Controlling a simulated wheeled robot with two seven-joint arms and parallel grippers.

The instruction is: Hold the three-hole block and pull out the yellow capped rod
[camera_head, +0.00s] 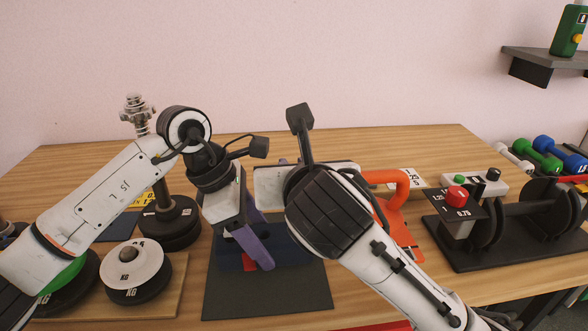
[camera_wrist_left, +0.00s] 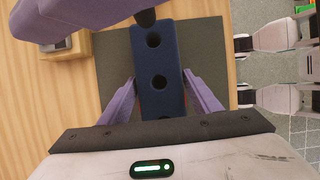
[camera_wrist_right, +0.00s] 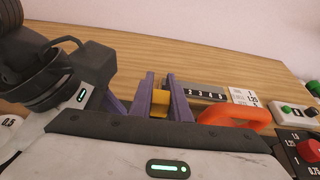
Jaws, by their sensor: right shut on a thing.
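The three-hole block is dark blue and lies on a dark mat. In the left wrist view the block (camera_wrist_left: 170,60) shows two open holes, and a dark rod end stands over its far end. My left gripper (camera_wrist_left: 160,75) has a purple finger on each side of the block, apparently with a small gap. In the head view my left gripper (camera_head: 250,250) points down over the mat. The yellow cap (camera_wrist_right: 160,103) of the rod sits between the purple fingers of my right gripper (camera_wrist_right: 162,90), which is shut on it. Most of the rod is hidden.
The dark mat (camera_head: 270,300) lies on the wooden table. An orange handle (camera_head: 390,195) stands right of my right gripper, with a red-button box (camera_head: 455,205) and a dark dumbbell rack beyond. Weight plates (camera_head: 135,270) stand at left.

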